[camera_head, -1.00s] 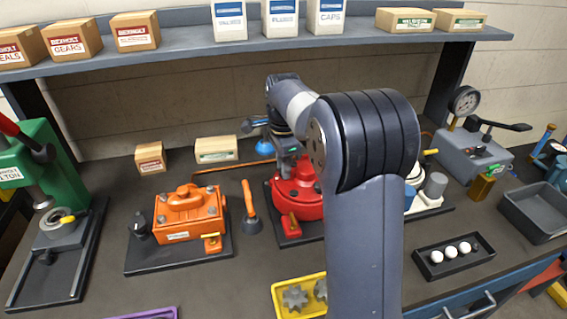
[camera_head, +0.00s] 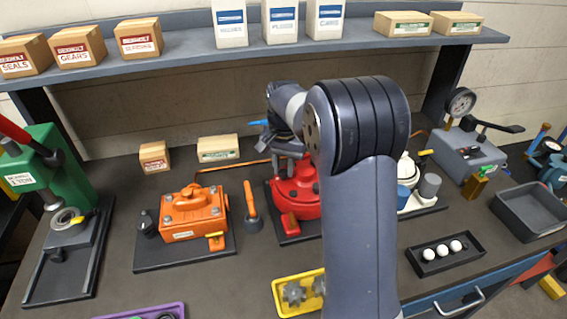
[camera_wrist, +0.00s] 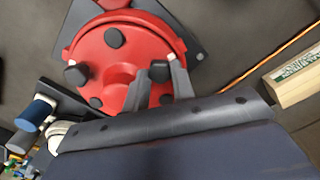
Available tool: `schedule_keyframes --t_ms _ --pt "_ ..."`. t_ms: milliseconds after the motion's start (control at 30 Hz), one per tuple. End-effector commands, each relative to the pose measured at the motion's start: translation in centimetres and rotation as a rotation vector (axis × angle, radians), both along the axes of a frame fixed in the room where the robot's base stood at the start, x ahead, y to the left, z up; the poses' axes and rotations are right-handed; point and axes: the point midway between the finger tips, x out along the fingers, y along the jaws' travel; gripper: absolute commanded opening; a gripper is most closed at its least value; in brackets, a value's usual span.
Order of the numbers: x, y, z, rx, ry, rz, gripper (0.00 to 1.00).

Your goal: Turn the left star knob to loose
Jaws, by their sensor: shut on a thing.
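The red round motor housing (camera_head: 304,208) stands on a dark base plate at the bench's middle, partly hidden by my arm. In the wrist view the housing (camera_wrist: 84,48) shows several black knobs on its top. My gripper (camera_wrist: 158,66) is over the housing, its two grey fingers on either side of one black knob (camera_wrist: 160,71) and shut on it. Another black knob (camera_wrist: 76,75) stands free across the cover. In the head view my gripper (camera_head: 291,166) comes down on the housing from behind; its fingertips are hard to see there.
An orange gearbox (camera_head: 187,213) and an orange-handled tool (camera_head: 251,206) stand to the left. A yellow tray (camera_head: 284,307) with gears lies in front. To the right are a black tray (camera_head: 472,256) with white balls and a grey bin (camera_head: 535,215). A small box (camera_head: 218,148) lies behind.

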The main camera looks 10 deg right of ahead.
Motion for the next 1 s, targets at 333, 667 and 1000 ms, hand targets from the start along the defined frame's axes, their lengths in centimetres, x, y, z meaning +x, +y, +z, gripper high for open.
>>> schedule_keyframes --t_ms 333,667,1000 --pt "-0.07 -0.03 -0.13 0.000 0.004 0.327 0.02" --pt "-0.13 -0.02 -0.24 0.001 0.006 0.640 0.02" --pt "-0.14 -0.01 -0.33 0.002 0.007 0.964 0.02"
